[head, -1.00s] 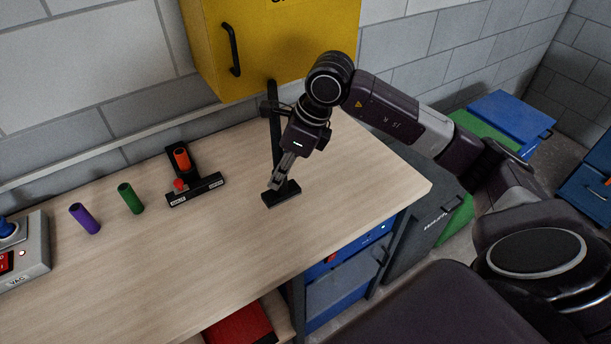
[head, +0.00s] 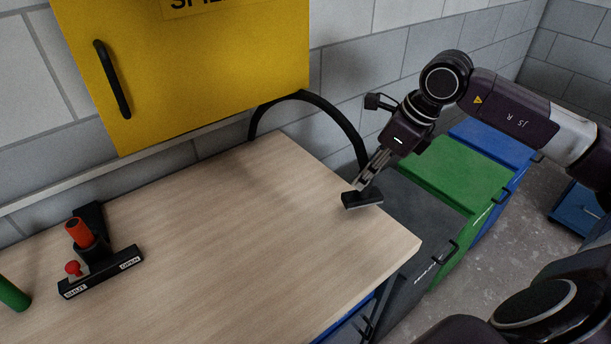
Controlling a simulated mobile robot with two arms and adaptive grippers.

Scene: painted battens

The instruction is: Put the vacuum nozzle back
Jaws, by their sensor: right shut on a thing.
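The vacuum nozzle (head: 361,200) is a flat black head on a black hose (head: 330,108) that arches up from behind the table by the wall. My right gripper (head: 368,184) is shut on the nozzle and holds it at the right edge of the wooden table (head: 250,230). I cannot tell whether the nozzle touches the tabletop. My left gripper is not in view. A black fixture (head: 103,270) labelled SHUT and OPEN, with an orange-red tube (head: 79,233) and a red knob (head: 73,268), sits at the left of the table.
A yellow cabinet (head: 200,80) with a black handle hangs on the wall above the table. Grey (head: 415,215), green (head: 460,180) and blue (head: 495,145) bins stand right of the table. A green cylinder (head: 12,294) is at the left edge. The table's middle is clear.

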